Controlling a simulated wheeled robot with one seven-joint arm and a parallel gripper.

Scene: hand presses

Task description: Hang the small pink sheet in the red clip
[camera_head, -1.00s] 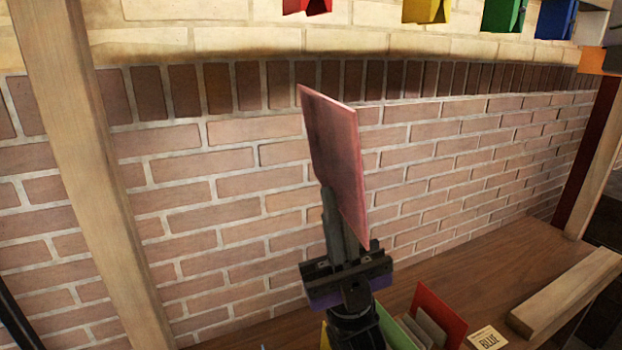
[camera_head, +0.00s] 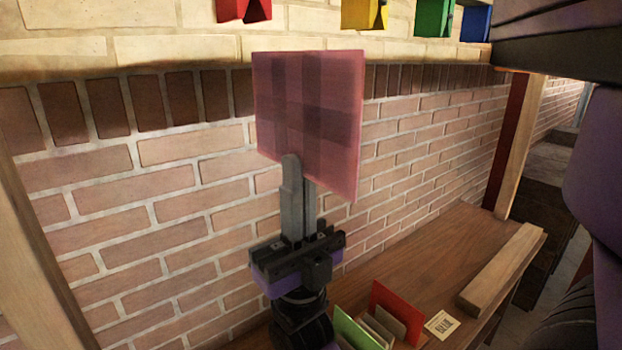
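The small pink sheet (camera_head: 322,110) is held upright in my gripper (camera_head: 298,170), with its lower left part between the fingers. The sheet is slightly see-through and its broad face shows. The red clip (camera_head: 244,10) is at the top edge of the view, left of the other clips, and only its lower part is in frame. The sheet's top edge is below the red clip and a little to its right in the picture, apart from it.
Yellow (camera_head: 364,15), green (camera_head: 433,18) and blue (camera_head: 475,23) clips hang to the right of the red one. Below, a wooden table (camera_head: 440,255) bears red (camera_head: 386,300) and green (camera_head: 350,333) sheets, a "BLUE" card (camera_head: 441,324) and a wooden bar (camera_head: 502,268). A brick wall stands behind.

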